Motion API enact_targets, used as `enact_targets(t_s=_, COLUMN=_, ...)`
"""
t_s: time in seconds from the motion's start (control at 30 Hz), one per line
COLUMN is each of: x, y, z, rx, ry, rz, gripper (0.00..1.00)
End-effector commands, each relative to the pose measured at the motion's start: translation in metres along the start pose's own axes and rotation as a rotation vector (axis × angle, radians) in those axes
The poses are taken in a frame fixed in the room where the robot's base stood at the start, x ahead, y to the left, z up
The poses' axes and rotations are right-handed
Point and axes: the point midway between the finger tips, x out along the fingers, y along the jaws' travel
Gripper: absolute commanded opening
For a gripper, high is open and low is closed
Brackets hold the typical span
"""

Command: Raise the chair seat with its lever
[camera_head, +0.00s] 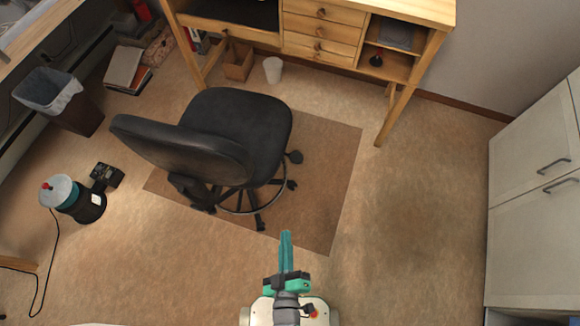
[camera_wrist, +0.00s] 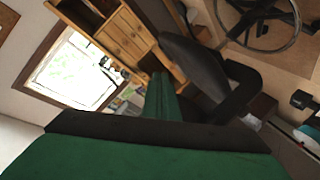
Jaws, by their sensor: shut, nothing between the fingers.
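A black office chair (camera_head: 247,125) stands upright on a brown floor mat left of centre in the head view, its backrest (camera_head: 180,145) towards the lower left. Its ring and wheeled base show below the seat. I cannot make out the lever. My gripper (camera_head: 286,238) is shut and empty, below and to the right of the chair, apart from it in the picture. In the wrist view the closed green fingers (camera_wrist: 162,98) point up the picture, with the chair's backrest (camera_wrist: 195,68) to their right and its ring base at the upper right.
A wooden desk (camera_head: 322,27) with drawers stands behind the chair. A waste bin (camera_head: 60,100), books (camera_head: 127,70) and a round blue-and-black device (camera_head: 78,198) with a cord are at the left. Pale cabinets (camera_head: 535,180) stand at the right. The floor right of the mat is clear.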

Motion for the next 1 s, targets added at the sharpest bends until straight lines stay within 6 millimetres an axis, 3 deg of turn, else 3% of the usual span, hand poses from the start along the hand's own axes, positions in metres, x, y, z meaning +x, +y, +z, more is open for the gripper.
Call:
enact_targets(t_s=0.03, x=0.021, y=-0.011, z=0.012, rx=-0.106, ry=0.007, rz=-0.003, gripper=0.0)
enact_targets(t_s=0.3, x=0.121, y=-0.065, z=0.066, rx=-0.707, ry=0.052, rz=-0.069, gripper=0.0)
enact_targets(t_s=0.6, x=0.232, y=-0.098, z=0.12, rx=-1.324, ry=0.122, rz=-0.175, gripper=0.0)
enact_targets(t_s=0.8, x=0.272, y=-0.104, z=0.142, rx=-1.56, ry=0.159, rz=-0.23, gripper=0.0)
enact_targets(t_s=1.0, x=0.287, y=-0.106, z=0.148, rx=-1.625, ry=0.171, rz=-0.247, gripper=0.0)
